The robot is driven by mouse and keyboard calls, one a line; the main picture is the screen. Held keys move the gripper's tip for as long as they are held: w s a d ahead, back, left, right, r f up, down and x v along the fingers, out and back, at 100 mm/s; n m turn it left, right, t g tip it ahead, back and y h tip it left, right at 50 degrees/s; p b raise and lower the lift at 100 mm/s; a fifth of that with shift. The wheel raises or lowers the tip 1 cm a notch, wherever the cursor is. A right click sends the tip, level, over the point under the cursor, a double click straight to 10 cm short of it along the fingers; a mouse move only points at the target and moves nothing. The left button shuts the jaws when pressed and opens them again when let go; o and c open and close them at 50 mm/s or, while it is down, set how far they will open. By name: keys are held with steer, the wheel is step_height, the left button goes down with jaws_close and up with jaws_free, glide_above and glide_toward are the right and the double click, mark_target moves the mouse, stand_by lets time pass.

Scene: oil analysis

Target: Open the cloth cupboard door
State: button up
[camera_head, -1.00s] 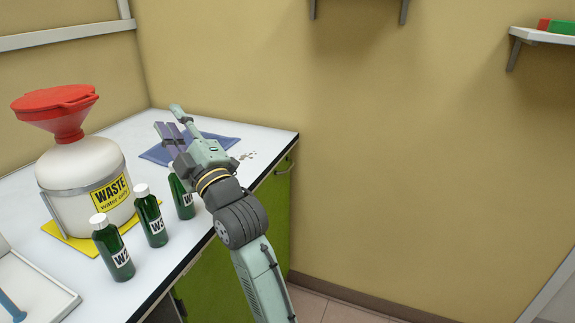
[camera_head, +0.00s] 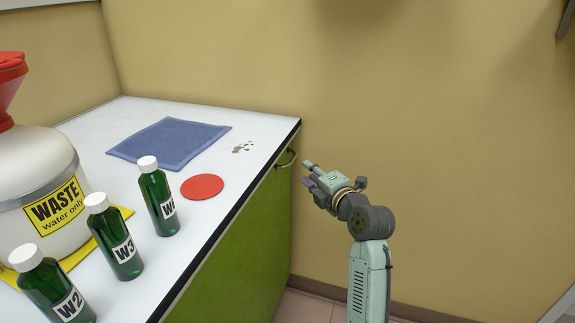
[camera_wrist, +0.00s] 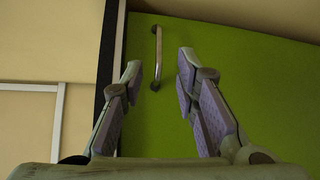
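The cloth cupboard door (camera_head: 240,245) is the green front under the white counter, and it looks shut. Its metal handle (camera_head: 287,160) is near the counter's far right corner. My gripper (camera_head: 308,174) is just right of the handle and points toward it. In the wrist view the handle (camera_wrist: 157,55) lies ahead of the open fingers (camera_wrist: 160,80), within the gap between them and nearer the left finger. The fingers hold nothing. Whether they touch the handle is not clear, but they appear apart from it.
The yellow wall (camera_head: 440,150) stands behind my arm. The floor shows at the bottom.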

mark_target(293, 160)
steer(key=shift+p+x, duration=1.6)
steer(key=shift+x, duration=3.65)
steer(key=shift+c, duration=0.4)
jaws_close()
steer(key=shift+s, duration=0.1)
